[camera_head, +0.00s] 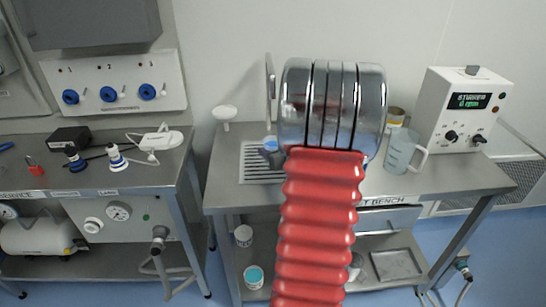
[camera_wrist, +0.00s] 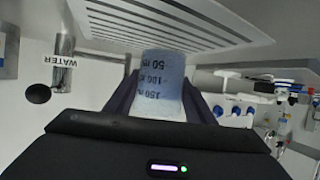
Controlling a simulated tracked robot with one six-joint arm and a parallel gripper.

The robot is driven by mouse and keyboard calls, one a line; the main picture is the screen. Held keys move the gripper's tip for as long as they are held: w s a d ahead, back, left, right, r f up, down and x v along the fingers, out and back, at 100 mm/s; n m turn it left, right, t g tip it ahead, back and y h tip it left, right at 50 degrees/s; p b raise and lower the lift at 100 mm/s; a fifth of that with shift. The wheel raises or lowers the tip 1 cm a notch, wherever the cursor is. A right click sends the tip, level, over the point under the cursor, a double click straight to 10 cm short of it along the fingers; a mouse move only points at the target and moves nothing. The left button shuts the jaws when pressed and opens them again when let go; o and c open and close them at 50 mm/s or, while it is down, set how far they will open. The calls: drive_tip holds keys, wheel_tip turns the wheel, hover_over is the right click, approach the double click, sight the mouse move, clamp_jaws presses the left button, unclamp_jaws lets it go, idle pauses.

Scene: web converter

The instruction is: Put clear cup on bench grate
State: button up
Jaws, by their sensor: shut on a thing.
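My gripper (camera_wrist: 160,80) is shut on the clear cup (camera_wrist: 163,88), a bluish see-through cup with dark volume marks, one finger on each side. In the head view a small bluish part of the cup (camera_head: 271,143) shows left of my arm, by the right end of the bench grate. The grate (camera_head: 254,170) is a pale slotted panel in the left part of the bench top. It also fills the top of the wrist view (camera_wrist: 150,18), close to the cup's end. I cannot tell whether they touch. My arm hides most of the gripper in the head view.
A clear jug with a handle (camera_head: 401,152) stands right of my arm, before a white instrument (camera_head: 461,112). A tall metal spout (camera_head: 269,88) rises behind the grate. A white funnel-like fitting (camera_head: 225,113) stands behind the grate's left end.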

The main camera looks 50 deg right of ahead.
drive_tip(key=shift+f, duration=1.5)
drive_tip(key=o, duration=1.3)
drive_tip(key=shift+f, duration=0.1)
drive_tip(key=shift+s+a+r, duration=0.2)
drive_tip(key=shift+s+r, duration=0.15)
drive_tip(key=shift+s, duration=0.1)
drive_tip(key=v, duration=1.1)
drive_tip(key=shift+w, duration=0.1)
